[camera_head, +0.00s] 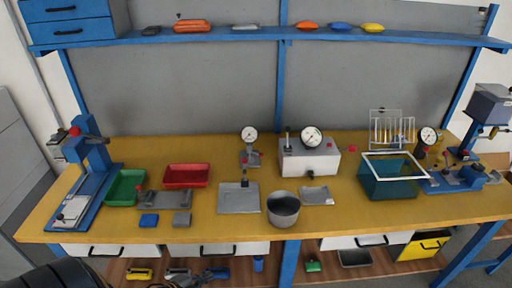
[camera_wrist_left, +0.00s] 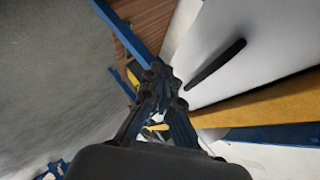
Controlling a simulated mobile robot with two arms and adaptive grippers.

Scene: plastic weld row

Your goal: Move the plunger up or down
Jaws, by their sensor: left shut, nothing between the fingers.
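No part can be named as the plunger with certainty. A small upright black post (camera_head: 245,177) stands on a flat grey plate (camera_head: 238,198) at the middle of the bench. A white box (camera_head: 310,162) behind it carries a round gauge (camera_head: 312,136) and a short dark upright stem (camera_head: 288,137). My left gripper (camera_wrist_left: 160,82) shows in the left wrist view, shut and empty, near a white drawer front (camera_wrist_left: 222,60) below the bench top. It is apart from the post and the box. My right gripper is not in view.
A grey pot (camera_head: 284,210) stands near the bench's front edge. Green (camera_head: 126,188) and red (camera_head: 187,176) trays lie left, beside a blue press (camera_head: 90,165). A teal bin (camera_head: 388,182) stands right.

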